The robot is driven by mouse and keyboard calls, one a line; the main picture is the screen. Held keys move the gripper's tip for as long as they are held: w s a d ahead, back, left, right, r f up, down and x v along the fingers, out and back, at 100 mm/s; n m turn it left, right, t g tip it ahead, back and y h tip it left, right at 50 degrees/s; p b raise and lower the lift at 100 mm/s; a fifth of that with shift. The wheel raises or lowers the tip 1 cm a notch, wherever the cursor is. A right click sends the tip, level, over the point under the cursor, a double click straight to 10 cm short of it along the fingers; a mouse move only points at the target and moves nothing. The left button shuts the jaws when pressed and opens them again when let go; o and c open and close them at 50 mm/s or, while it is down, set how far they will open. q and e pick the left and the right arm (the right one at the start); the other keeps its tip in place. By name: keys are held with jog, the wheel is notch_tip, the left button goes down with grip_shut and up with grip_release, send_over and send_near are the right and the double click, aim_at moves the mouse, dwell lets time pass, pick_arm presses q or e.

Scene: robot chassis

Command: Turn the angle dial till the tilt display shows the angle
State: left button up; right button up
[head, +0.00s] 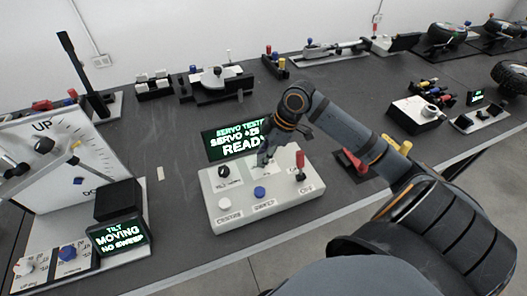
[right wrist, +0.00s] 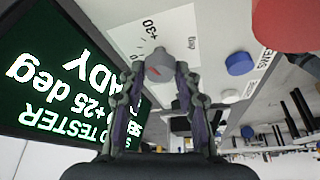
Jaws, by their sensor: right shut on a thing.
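The white servo tester box (head: 275,207) stands on the dark table. Its screen (head: 237,140) reads "SERVO TESTER", "SERVO +25", "READY"; the right wrist view shows "+25 deg" on the screen (right wrist: 60,75). The angle dial is a grey round knob with a red mark (right wrist: 160,64), beside a printed scale with "+30". My right gripper (head: 264,158) points down at the box; in the right wrist view its fingers are shut on the dial. The tilt display (head: 118,237) at lower left reads "TILT", "MOVING", "NO SWEEP". My left gripper is out of view.
The box also carries a black knob (head: 224,171), a blue button (head: 260,192) and a red-topped lever (head: 300,160). A white UP/DOWN board (head: 35,150) with a pointer stands at left. Other devices line the back. Bare table lies between board and box.

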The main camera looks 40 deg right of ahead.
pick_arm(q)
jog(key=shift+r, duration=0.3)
pick_arm(e)
jog(key=o, duration=1.2)
jog(key=shift+c, duration=0.2)
notch_tip(320, 180, up, 10)
